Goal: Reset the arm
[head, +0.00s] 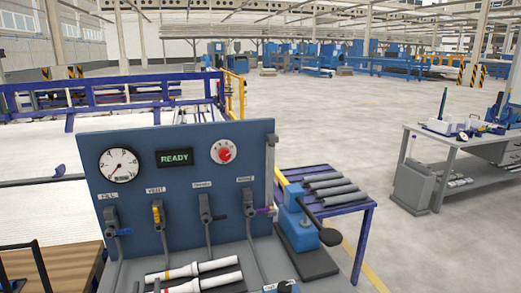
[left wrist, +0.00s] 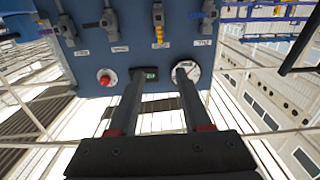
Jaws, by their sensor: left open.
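My left gripper (left wrist: 158,76) shows in the left wrist view with its two dark fingers apart and nothing between them. It points toward the blue control panel (left wrist: 122,52), which appears upside down there. In the head view the panel (head: 135,165) stands upright at front left, with a white gauge (head: 118,166), a green READY display (head: 174,158), a red knob (head: 223,151) and a row of valve levers. I cannot clearly make out the left gripper in the head view. My right gripper is not in view.
Two white pipes (head: 200,283) lie before the panel. A blue hand-lever device (head: 294,222) stands to its right. Several grey pipes (head: 337,189) lie on a blue rack (head: 361,212). A grey workbench (head: 470,148) is at right. Open floor (head: 345,120) lies beyond.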

